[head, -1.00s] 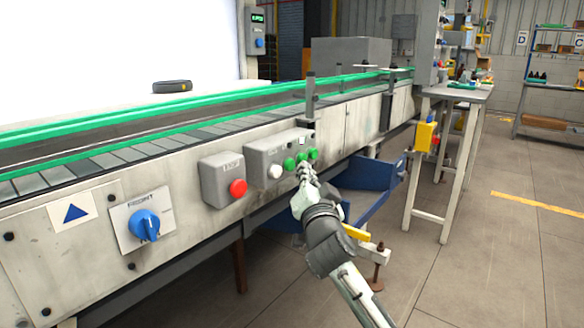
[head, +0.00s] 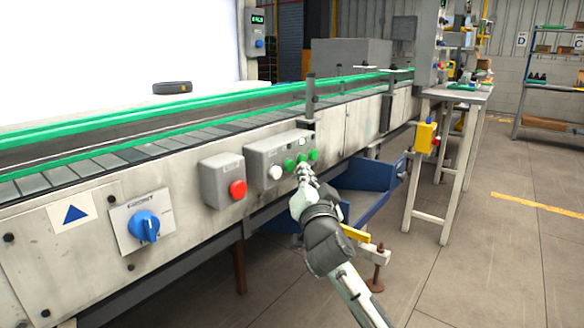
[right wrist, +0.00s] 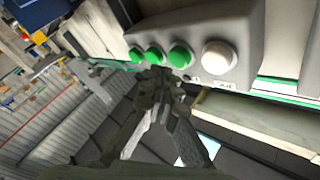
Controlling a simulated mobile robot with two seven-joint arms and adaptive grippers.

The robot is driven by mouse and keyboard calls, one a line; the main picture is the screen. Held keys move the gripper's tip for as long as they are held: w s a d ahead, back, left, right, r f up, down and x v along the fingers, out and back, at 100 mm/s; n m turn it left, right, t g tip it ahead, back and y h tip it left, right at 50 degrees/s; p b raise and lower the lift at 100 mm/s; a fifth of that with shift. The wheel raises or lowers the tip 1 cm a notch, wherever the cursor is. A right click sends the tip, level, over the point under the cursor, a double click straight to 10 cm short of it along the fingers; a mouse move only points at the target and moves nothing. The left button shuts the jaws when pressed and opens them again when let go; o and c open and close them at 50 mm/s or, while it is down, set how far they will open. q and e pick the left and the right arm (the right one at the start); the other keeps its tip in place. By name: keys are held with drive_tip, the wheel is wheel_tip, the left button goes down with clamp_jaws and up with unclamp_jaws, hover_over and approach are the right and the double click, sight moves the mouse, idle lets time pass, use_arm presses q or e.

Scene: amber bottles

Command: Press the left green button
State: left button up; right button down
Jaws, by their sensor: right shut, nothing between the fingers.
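A grey control box on the conveyor's side holds a white button (head: 275,172) and a row of three green buttons. The left green button (head: 290,165) is nearest the white one; the middle (head: 302,159) and right (head: 314,154) ones follow. In the right wrist view the left green button (right wrist: 181,55) lies beside the white button (right wrist: 218,56). My right gripper (head: 303,170) is shut and empty, its tips just in front of the green buttons, nearest the left and middle ones. It also shows in the right wrist view (right wrist: 158,76). I cannot tell whether it touches a button. My left gripper is out of view.
A red button (head: 238,188) on its own grey box and a blue rotary switch (head: 144,226) are left along the conveyor panel. A blue bin (head: 372,190) sits under the conveyor, behind my right arm. The floor at the right is open.

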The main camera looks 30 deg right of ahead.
drive_tip(key=shift+w, duration=0.1)
idle(0.4)
drive_tip(key=shift+w+a, duration=0.2)
drive_tip(key=shift+w, duration=0.1)
